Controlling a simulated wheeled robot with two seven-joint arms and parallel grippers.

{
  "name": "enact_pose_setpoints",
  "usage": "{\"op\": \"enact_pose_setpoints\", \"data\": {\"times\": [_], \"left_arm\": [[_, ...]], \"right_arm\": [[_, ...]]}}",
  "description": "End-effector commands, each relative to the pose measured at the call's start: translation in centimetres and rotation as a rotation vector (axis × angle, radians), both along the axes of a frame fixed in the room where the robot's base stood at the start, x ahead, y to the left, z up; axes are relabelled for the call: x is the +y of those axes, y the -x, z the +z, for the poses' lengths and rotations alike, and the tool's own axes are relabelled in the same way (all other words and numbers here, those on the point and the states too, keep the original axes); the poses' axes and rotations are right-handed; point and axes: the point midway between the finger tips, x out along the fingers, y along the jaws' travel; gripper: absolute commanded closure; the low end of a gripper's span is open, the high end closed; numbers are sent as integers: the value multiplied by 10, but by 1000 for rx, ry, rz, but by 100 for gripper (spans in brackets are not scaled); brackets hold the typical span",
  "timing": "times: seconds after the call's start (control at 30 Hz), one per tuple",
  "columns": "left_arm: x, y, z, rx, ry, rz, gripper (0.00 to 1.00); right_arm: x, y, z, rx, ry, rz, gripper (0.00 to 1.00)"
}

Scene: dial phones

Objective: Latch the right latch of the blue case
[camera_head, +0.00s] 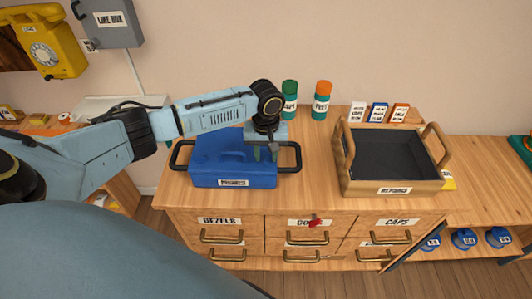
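The blue case (215,163) sits on the wooden cabinet top with a white label on its front and a dark handle loop at each side. Its lid looks down. My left arm reaches in from the left above the case, and my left gripper (266,150) points down at the case's right end. The gripper covers that part of the case, so the right latch cannot be made out. Whether the fingers are apart or touching the case is too small to tell. My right gripper is not in view.
A wooden tray labelled REPAIRS (392,188) stands right of the case. Two capped canisters, green-topped (290,99) and orange-topped (322,100), stand behind. Small boxes (378,112) line the back. A yellow phone (45,42) hangs at upper left. Drawers (302,238) are below.

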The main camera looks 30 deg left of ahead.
Motion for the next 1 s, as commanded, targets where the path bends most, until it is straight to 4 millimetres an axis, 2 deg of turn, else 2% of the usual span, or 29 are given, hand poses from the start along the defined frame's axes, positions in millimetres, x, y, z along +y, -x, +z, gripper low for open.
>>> {"op": "enact_pose_setpoints", "data": {"times": [0.1,0.37,0.67,1.0], "left_arm": [[0,0,0,0,0,0,67],[0,0,0,1,1,0,100],[0,0,1,1,1,-14,100],[-1,1,4,5,2,-183,100]], "right_arm": [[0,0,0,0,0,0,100],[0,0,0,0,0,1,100],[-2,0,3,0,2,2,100],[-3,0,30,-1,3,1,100]]}}
